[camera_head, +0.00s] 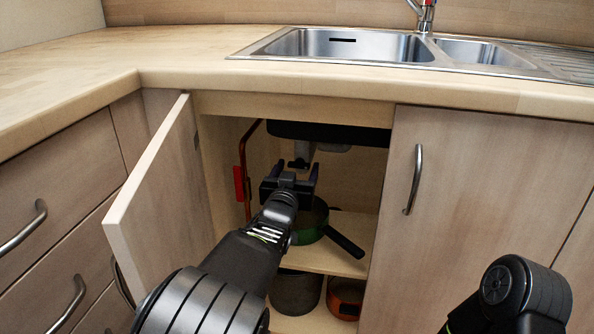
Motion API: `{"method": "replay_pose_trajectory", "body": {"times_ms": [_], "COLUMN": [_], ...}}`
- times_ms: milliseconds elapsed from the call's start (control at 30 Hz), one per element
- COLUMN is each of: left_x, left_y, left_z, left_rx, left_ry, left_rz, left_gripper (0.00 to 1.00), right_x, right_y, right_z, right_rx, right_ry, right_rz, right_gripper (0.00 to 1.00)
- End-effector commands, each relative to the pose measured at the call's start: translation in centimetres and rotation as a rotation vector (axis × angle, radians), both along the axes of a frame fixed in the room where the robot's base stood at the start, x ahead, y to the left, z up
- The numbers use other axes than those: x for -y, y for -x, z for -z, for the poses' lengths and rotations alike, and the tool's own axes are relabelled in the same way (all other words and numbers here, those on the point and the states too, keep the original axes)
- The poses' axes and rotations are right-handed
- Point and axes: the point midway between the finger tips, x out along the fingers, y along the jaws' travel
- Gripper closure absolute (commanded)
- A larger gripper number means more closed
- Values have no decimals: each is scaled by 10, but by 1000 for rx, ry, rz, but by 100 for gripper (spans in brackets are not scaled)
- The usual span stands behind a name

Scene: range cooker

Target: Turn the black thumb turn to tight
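A small black piece that looks like the thumb turn (299,164) sits under the sink, below a grey fitting, inside the open cupboard. My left gripper (294,172) reaches into the cupboard. Its two fingers are spread, with the black piece showing between their tips. I cannot tell whether the fingers touch it. The gripper's body hides what lies just below. My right arm shows at the lower right, but its gripper is out of view.
The open cupboard door (160,190) stands left of my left arm. A copper pipe (243,150) with a red handle (240,184) runs inside. A green pan (309,228) stands on the shelf (345,262), with pots (296,292) below. The closed door (455,200) is at right.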

Motion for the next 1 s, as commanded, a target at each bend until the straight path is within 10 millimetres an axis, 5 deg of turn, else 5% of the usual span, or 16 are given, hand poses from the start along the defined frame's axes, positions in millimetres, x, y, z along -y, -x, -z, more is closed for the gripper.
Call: {"method": "replay_pose_trajectory", "body": {"times_ms": [667, 1000], "left_x": [0, 0], "left_y": [0, 0], "left_z": [0, 0], "left_rx": [0, 6], "left_ry": [0, -30], "left_rz": [0, 0], "left_gripper": [89, 90], "right_x": [0, 0], "right_y": [0, 0], "right_z": [0, -1], "right_rx": [0, 0], "right_ry": [0, 0], "right_rz": [0, 0], "right_gripper": [80, 80]}}
